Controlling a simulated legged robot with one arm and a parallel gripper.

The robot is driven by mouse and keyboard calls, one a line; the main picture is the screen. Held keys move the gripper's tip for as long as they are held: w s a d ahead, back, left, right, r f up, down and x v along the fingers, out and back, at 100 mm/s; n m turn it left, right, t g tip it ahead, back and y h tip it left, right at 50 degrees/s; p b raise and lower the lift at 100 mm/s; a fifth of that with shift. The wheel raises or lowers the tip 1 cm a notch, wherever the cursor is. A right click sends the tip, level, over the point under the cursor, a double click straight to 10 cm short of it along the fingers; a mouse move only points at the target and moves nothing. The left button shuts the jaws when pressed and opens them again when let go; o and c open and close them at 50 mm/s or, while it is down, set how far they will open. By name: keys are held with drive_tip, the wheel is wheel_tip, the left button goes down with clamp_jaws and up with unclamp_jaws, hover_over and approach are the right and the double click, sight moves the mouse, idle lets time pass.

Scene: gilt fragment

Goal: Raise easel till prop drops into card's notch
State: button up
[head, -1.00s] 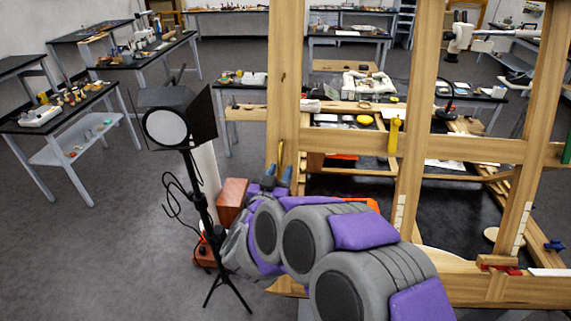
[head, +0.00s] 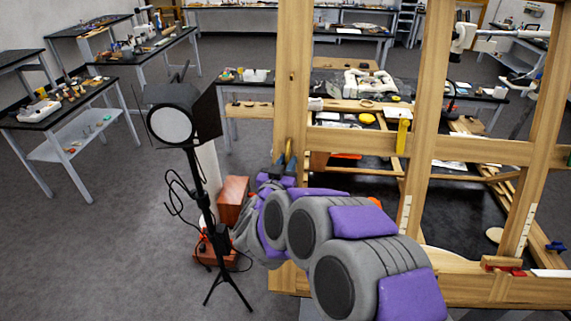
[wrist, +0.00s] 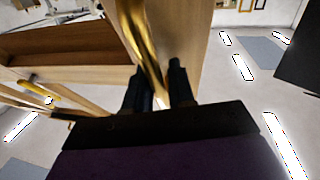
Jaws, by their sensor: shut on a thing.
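The wooden easel (head: 292,80), a tall frame of posts and crossbars, fills the right of the head view. The bar runs up beside a wooden post (wrist: 180,40). Its contact between the fingertips is partly hidden. I cannot clearly pick out the prop, the card or its notch.
A black lamp (head: 172,123) on a tripod stands left of my arm, with a red-brown box (head: 232,199) behind it. A yellow piece (head: 403,135) hangs on the easel's crossbar. Tables with small items stand behind. Floor at the left is clear.

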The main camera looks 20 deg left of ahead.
clamp_jaws()
drive_tip(key=shift+d, duration=0.1)
drive_tip(key=shift+s, duration=0.1)
